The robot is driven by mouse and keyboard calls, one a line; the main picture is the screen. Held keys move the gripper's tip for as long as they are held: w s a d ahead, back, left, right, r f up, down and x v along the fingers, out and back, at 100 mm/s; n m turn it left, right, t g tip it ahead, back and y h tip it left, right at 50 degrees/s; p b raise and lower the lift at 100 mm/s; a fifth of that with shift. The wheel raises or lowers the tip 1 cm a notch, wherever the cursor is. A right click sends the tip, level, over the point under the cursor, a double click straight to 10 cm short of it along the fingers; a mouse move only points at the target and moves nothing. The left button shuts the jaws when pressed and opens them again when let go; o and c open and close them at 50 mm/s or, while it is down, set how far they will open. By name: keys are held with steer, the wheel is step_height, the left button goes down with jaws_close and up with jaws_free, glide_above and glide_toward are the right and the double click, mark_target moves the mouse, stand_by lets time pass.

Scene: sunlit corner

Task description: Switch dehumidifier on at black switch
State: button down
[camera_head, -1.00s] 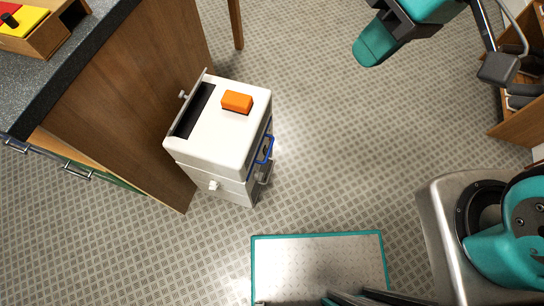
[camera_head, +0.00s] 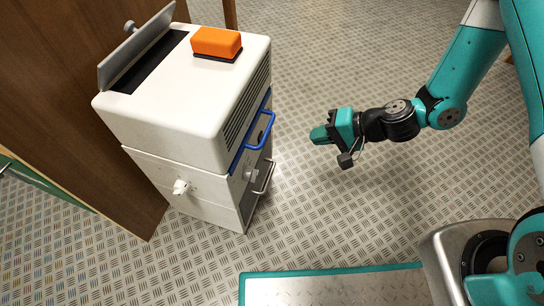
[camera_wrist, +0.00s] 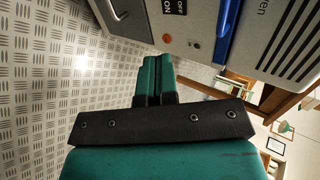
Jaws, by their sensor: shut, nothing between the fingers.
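The white dehumidifier (camera_head: 190,90) stands upright on the floor beside a wooden panel, with a vented side and a blue handle (camera_head: 266,130). In the wrist view its pale front panel (camera_wrist: 220,15) crosses the top, tilted. A black OFF/ON plate (camera_wrist: 182,8) is cut by the upper edge; a small dark round part (camera_wrist: 167,38) and a reddish one (camera_wrist: 196,43) lie below it. I cannot tell the switch's position. My gripper (camera_head: 318,135) is shut and empty, to the right of the dehumidifier and apart from it. Its teal fingers also show in the wrist view (camera_wrist: 158,65).
An orange block (camera_head: 216,42) with a dark base lies on top of the dehumidifier. A raised flap (camera_head: 137,45) stands at its back left, and a white spout (camera_head: 181,187) juts from its lower side. The patterned metal floor (camera_head: 340,210) around my gripper is clear.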

steer(key=shift+d+f, duration=0.15)
steer(key=shift+f, duration=0.6)
steer(key=a+r+b+x, duration=0.1)
steer(key=b+x, duration=0.5)
steer(key=x, duration=0.7)
steer(key=shift+w+a+b, duration=0.2)
steer(key=shift+w+b, duration=0.15)
steer(key=shift+a+r, duration=0.1)
